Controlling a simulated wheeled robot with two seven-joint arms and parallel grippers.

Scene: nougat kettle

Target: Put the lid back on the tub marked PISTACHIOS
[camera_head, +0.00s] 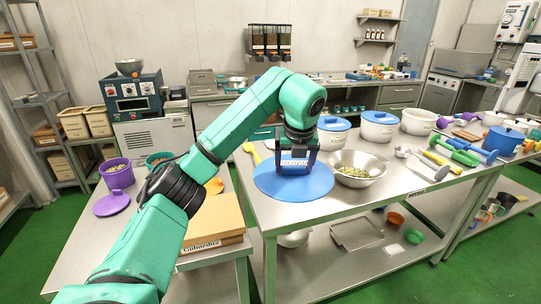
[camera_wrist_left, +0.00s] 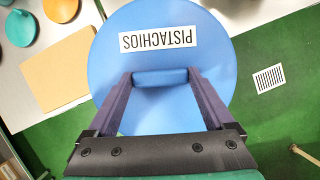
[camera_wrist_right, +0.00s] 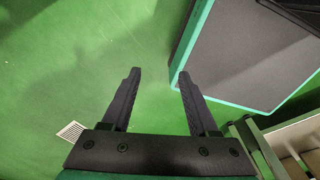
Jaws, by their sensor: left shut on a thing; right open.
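A round blue lid (camera_head: 262,184) is in my left gripper (camera_head: 294,171), in front of the steel table's left part. In the left wrist view the lid (camera_wrist_left: 160,115) carries a white label reading PISTACHIOS, and my left gripper (camera_wrist_left: 160,78) is shut on its raised handle. An open white tub (camera_head: 418,122) stands at the back of the table; I cannot read its marking. Part of another white container shows behind my left wrist, mostly hidden. My right gripper (camera_wrist_right: 156,80) is open and empty over green floor in the right wrist view.
Scoops and dumbbell-shaped tools lie to the right. A cardboard-coloured box (camera_head: 212,220) and a purple tub (camera_head: 117,174) are on the left table.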

